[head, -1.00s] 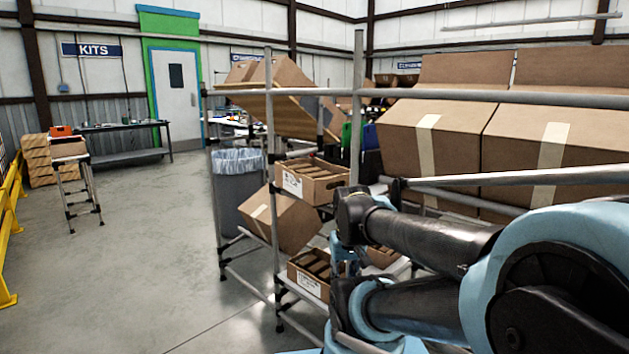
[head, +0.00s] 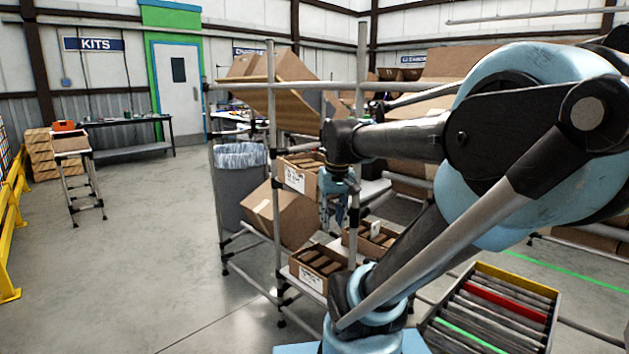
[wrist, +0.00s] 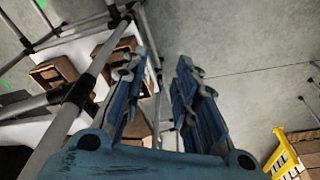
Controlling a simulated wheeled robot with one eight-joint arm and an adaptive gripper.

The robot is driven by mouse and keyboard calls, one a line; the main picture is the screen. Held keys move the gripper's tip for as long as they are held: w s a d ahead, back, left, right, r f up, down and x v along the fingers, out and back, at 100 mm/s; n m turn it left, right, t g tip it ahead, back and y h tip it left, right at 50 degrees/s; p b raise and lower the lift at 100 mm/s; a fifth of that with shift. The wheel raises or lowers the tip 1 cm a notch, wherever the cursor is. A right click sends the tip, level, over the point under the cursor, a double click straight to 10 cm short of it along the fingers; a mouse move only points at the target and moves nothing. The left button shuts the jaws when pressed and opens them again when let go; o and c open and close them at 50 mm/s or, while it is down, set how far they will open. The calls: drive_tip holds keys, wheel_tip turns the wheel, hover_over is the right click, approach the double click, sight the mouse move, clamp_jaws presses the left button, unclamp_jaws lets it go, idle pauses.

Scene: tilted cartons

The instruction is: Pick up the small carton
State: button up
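Small open-top cartons stand on the tilted rack shelves in the head view: one with a white label on the upper shelf (head: 296,178), one below it (head: 311,276), and one to its right (head: 368,246). I cannot tell which one the task means. My gripper (head: 338,208) hangs fingers down beside the rack, right of the upper carton, partly hidden by a rack post.
Metal posts and rails (head: 275,120) of the rack stand close around my gripper. A larger tilted carton (head: 283,214) sits on the left side. A grey bin (head: 241,190) stands behind the rack.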

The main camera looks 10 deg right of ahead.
drive_tip(key=w+a+r+n, duration=0.1)
drive_tip(key=w+a+r, duration=0.1)
drive_tip(key=w+r, duration=0.55)
drive_tip(key=w+a+r+n, duration=0.1)
drive_tip(key=w+a+r, duration=0.3)
drive_tip(key=w, duration=0.7)
drive_tip(key=w+a+r+n, duration=0.1)
drive_tip(key=w+r, duration=0.6)
drive_tip(key=w, duration=0.2)
approach(294, 188)
drive_tip(key=shift+y, duration=0.3)
drive_tip(key=shift+w+d+f, duration=0.1)
drive_tip(key=shift+w+f, duration=0.15)
drive_tip(key=shift+f, duration=0.9)
drive_tip(key=shift+w+f, duration=0.3)
drive_tip(key=shift+f, duration=0.85)
drive_tip(key=shift+w+f, duration=0.25)
drive_tip(key=shift+f, duration=0.85)
clamp_jaws()
